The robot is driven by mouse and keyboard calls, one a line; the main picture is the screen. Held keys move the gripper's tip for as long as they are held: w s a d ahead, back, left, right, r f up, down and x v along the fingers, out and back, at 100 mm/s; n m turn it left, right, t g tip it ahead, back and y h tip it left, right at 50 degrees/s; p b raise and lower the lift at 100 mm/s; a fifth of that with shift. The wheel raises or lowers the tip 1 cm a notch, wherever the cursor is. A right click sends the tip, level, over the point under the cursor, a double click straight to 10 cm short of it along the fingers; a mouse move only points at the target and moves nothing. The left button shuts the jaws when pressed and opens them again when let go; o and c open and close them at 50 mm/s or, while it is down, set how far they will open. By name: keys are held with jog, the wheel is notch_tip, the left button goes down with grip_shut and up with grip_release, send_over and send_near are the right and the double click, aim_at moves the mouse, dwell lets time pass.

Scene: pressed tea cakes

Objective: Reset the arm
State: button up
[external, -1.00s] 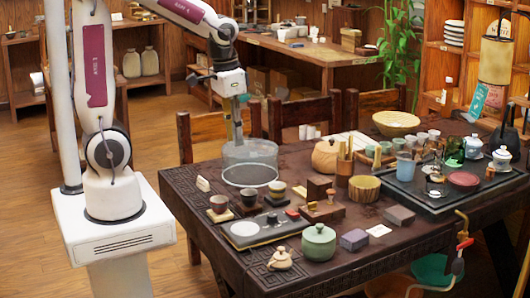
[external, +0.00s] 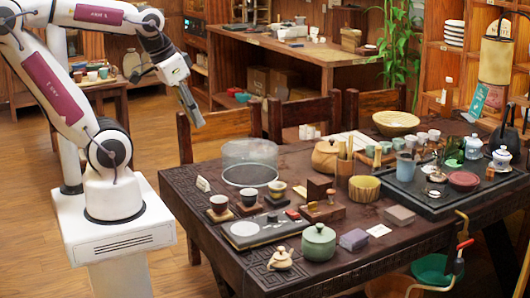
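My gripper (external: 190,107) hangs in the air to the left of the table, above the floor beside a chair back. It points down and to the right and is clear of everything. It is small and seen from the side, so I cannot tell whether its fingers are open or shut. I see nothing hanging from it. The dark carved table (external: 215,262) holds the tea things.
A clear glass cylinder (external: 249,160) stands at the table's back left. Small cups (external: 219,203) and a green lidded pot (external: 318,242) stand nearer the front. Wooden chair backs (external: 216,127) line the table's far side.

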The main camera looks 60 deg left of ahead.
jog(key=shift+s+a+r+t, duration=0.15)
jog(key=shift+r+t, duration=0.05)
jog(key=shift+r, duration=0.25)
jog(key=shift+s+a+r+t, duration=0.1)
jog(key=shift+r+t, duration=0.1)
jog(key=shift+r, duration=0.25)
dwell(0.8)
